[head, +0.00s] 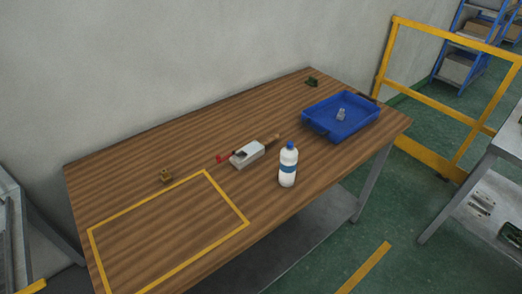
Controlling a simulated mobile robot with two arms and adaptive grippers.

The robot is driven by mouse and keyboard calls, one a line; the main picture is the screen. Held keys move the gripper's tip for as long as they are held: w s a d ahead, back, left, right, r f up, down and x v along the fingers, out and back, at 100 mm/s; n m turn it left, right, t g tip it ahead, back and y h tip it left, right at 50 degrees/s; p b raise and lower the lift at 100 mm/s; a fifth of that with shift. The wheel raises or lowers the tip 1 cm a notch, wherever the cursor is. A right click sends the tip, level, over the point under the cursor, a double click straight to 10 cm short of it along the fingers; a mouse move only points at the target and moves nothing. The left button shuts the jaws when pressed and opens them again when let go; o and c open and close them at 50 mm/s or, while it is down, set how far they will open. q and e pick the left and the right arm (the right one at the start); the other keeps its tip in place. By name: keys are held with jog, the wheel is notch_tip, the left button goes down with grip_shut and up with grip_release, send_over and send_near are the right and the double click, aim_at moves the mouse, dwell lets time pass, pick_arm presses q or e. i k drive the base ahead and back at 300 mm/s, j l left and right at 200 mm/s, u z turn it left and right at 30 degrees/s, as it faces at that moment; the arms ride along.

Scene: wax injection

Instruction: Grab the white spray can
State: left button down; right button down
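A white bottle-shaped can (288,168) with a blue cap and a blue band stands upright near the front edge of the wooden table (150,215). It is the only thing here that resembles the white spray can; I cannot tell for sure that it is a spray can. Nothing touches it. Neither of my grippers shows in the head view.
A grey-white block-like item (246,154) lies behind the can, beside a red-tipped tool (222,158). A blue tray (320,128) holds a small clear item (341,114). A yellow barrier (382,66) stands right.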

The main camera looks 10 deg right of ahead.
aim_at(288, 159)
jog(key=l+u, duration=0.1)
jog(key=u, duration=0.3)
jog(key=l+u, duration=0.15)
jog(key=u, duration=0.2)
jog(key=l+u, duration=0.2)
jog(key=l, duration=0.35)
jog(key=l+u, duration=0.25)
jog(key=l, duration=0.3)
jog(key=k+l+u, duration=0.2)
jog(key=l, duration=0.3)
jog(key=k+l+u, duration=0.2)
jog(key=l, duration=0.35)
jog(key=i, duration=0.1)
